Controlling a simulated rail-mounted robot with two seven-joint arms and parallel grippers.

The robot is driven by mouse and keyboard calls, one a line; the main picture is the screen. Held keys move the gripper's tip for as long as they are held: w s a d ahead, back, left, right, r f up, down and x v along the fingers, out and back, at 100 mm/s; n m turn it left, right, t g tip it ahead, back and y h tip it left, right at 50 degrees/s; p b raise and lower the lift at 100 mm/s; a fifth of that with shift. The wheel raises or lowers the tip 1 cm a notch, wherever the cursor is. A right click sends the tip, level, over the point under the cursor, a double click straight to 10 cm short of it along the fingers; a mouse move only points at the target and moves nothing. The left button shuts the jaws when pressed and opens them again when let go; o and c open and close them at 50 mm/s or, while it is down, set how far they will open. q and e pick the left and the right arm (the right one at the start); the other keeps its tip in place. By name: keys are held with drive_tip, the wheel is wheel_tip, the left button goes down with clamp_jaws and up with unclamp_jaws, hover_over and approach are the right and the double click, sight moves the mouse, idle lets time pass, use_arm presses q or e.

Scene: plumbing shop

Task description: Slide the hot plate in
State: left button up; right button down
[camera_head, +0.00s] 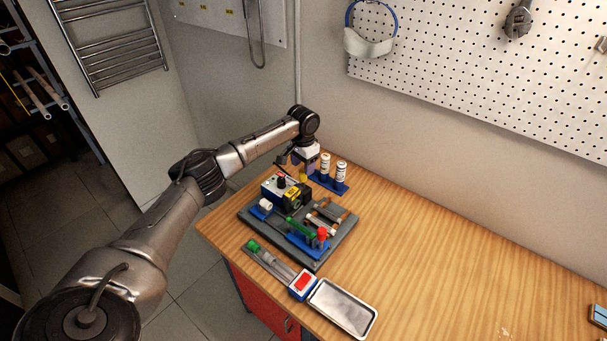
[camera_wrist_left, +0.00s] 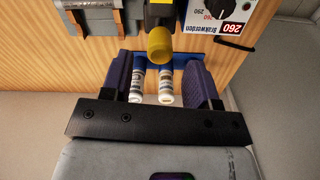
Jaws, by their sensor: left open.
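The welding machine, which I take to carry the hot plate, is a white control box (camera_head: 272,189) with a dial and a black and yellow part (camera_head: 296,194) beside it, on a dark base board (camera_head: 331,254). A yellow round-ended handle (camera_wrist_left: 160,44) projects from the black and yellow part in the left wrist view. My left gripper (camera_head: 302,174) is above the back of the board. Its fingers (camera_wrist_left: 158,72) are open, with the handle's end ahead of and roughly between the fingertips. I cannot tell whether they touch it. The plate's faces are hidden.
Two white bottles (camera_head: 340,173) stand in a blue holder behind the gripper, also between the fingers in the left wrist view (camera_wrist_left: 166,88). Clamps with pipe pieces (camera_head: 322,222) and a green-handled tool (camera_head: 299,230) crowd the board. A metal tray (camera_head: 343,306) lies in front. The table's right is clear.

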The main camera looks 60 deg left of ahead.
sight(303, 171)
use_arm(q)
drive_tip(key=shift+f, duration=2.1)
clamp_jaws()
